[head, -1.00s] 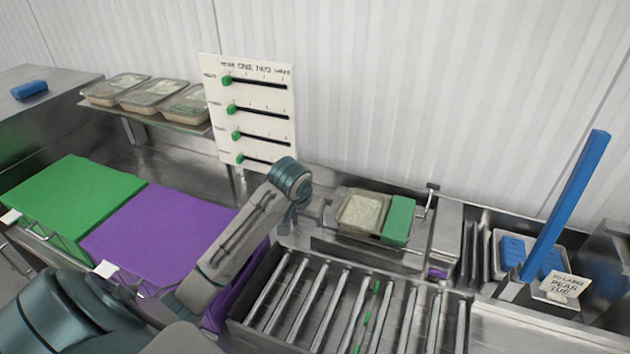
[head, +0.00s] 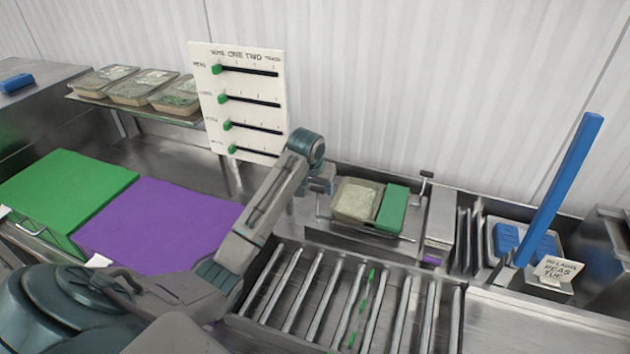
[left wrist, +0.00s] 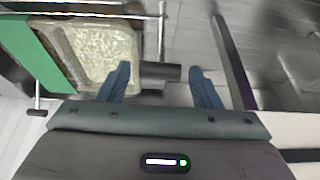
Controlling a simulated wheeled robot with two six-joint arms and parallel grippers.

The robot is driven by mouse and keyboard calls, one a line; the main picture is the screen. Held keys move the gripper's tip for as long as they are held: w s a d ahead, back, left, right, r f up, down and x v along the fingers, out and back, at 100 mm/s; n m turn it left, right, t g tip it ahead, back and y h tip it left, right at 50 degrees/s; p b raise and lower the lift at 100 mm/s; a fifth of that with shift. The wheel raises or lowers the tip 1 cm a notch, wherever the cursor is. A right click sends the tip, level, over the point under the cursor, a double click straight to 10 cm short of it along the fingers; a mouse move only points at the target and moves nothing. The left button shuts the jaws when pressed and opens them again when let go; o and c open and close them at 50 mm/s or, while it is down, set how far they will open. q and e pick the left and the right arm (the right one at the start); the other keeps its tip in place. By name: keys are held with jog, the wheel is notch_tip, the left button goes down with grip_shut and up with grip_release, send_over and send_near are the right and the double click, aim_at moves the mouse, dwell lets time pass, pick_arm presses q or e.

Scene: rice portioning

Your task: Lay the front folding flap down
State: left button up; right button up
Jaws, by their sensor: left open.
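My left gripper (head: 322,180) is open at the left end of the small metal station that holds a tray of pale rice-like food (head: 356,201). The left wrist view shows its two blue fingertips (left wrist: 160,84) apart, with a dark grey cylinder (left wrist: 158,71) between or just beyond them. I cannot tell whether they touch it. The tray also shows beside the fingers there (left wrist: 105,52). A green block (head: 393,208) lies against the tray's right side in the head view. I cannot tell for certain which part is the front folding flap. My right gripper is out of view.
A roller conveyor (head: 345,300) runs in front of the station. A purple board (head: 155,225) and a green board (head: 65,190) lie to the left. A white slider panel (head: 240,100) stands behind. A tall blue post (head: 560,190) rises at the right.

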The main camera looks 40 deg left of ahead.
pick_arm(q)
jog(key=shift+f, duration=0.15)
jog(key=shift+c, duration=0.7)
